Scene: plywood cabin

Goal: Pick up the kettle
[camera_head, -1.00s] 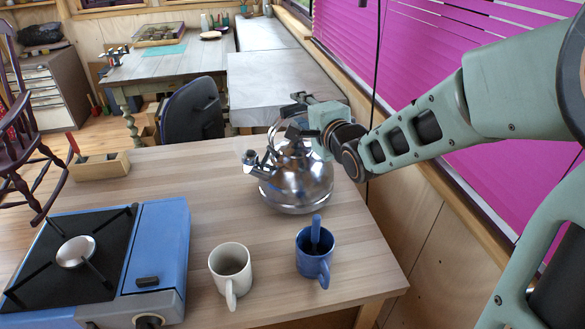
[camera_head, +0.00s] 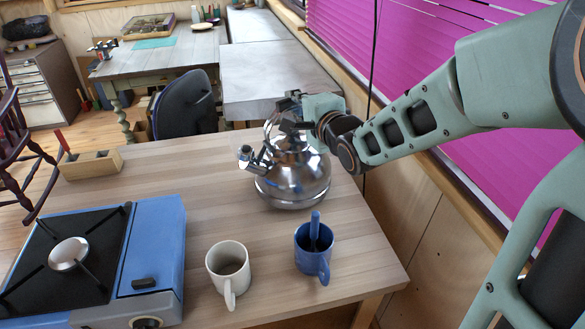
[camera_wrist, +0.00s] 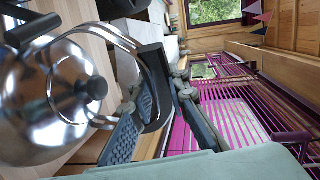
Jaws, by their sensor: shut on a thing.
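The shiny steel kettle (camera_head: 293,182) stands upright on the wooden table (camera_head: 205,215), its spout toward the left. My gripper (camera_head: 287,112) is at the top of the kettle, coming in from the right, and is shut on its handle. In the wrist view the kettle (camera_wrist: 45,100) fills the left side, with its dark lid knob showing. The curved handle with its black grip (camera_wrist: 155,85) runs in between the fingers of my gripper (camera_wrist: 160,110). In the head view the fingers partly hide the handle.
A blue mug (camera_head: 313,252) with a spoon-like thing in it and a white mug (camera_head: 228,272) stand in front of the kettle. A blue camping stove (camera_head: 155,245) is at the left. A window wall with magenta blinds (camera_head: 400,50) is at the right.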

